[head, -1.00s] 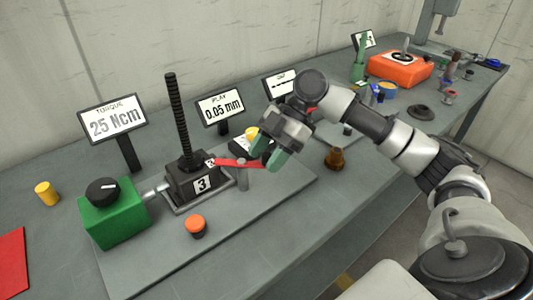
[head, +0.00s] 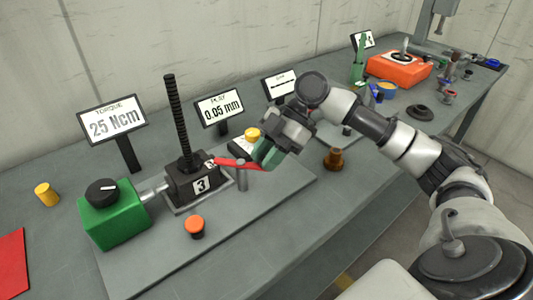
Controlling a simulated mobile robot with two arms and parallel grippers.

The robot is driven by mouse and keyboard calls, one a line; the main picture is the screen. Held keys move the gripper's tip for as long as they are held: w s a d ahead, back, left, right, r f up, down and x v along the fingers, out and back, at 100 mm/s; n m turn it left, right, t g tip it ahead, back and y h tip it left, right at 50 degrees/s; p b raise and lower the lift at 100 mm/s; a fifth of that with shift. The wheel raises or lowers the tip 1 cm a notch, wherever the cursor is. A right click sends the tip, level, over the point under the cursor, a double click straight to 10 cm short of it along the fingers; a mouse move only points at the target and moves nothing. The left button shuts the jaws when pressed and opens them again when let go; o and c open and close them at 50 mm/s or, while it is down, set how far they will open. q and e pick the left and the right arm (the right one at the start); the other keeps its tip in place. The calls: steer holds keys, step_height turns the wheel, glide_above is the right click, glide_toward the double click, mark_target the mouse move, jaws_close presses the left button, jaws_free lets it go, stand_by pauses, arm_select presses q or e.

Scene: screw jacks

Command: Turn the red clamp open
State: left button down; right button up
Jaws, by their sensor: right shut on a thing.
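The red clamp (head: 233,162) is a red lever that runs from the dark screw jack (head: 193,183), marked 3, to the right, passing over a short grey post (head: 242,179). The jack's black threaded spindle (head: 178,120) stands upright. My right gripper (head: 262,160) has green fingertips and is shut on the lever's right end, which the fingers partly hide. My left gripper does not show.
A green box (head: 115,215) with a black knob stands left of the jack, joined by a shaft. An orange button (head: 195,226) is in front. Display signs (head: 113,120) stand behind. A brown part (head: 334,158) stands right of my gripper. The plate's front right is bare.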

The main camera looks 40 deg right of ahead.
steer(key=m+t+p, duration=0.1)
steer(key=s+a+m+t+p, duration=0.1)
steer(key=m, duration=0.1)
steer(key=shift+s+a+t, duration=0.2)
steer(key=shift+t, duration=0.2)
steer(key=a+m+t+h+p, duration=0.2)
steer(key=m+p, duration=0.2)
steer(key=a+m+t+h+p, duration=0.1)
steer(key=m+t+h+p, duration=0.1)
steer(key=m+p, duration=0.2)
steer(key=a+m+t+h+p, duration=0.2)
steer(key=m+p, duration=0.2)
steer(key=p, duration=0.1)
steer(key=shift+a+r+p, duration=0.15)
steer(key=shift+a+p, duration=0.15)
steer(key=shift+p, duration=0.05)
steer(key=shift+c, duration=0.2)
steer(key=shift+w+a+f+m+t+h+p, duration=0.1)
steer(key=shift+a+m+t+h+p, duration=0.1)
steer(key=shift+m+h+p, duration=0.35)
steer(key=shift+w+a+f+m+t+h+p, duration=0.1)
steer(key=shift+a+m+h+p, duration=0.05)
steer(key=shift+m+h+p, duration=0.35)
steer(key=shift+m, duration=0.25)
steer(key=shift+c, duration=0.2)
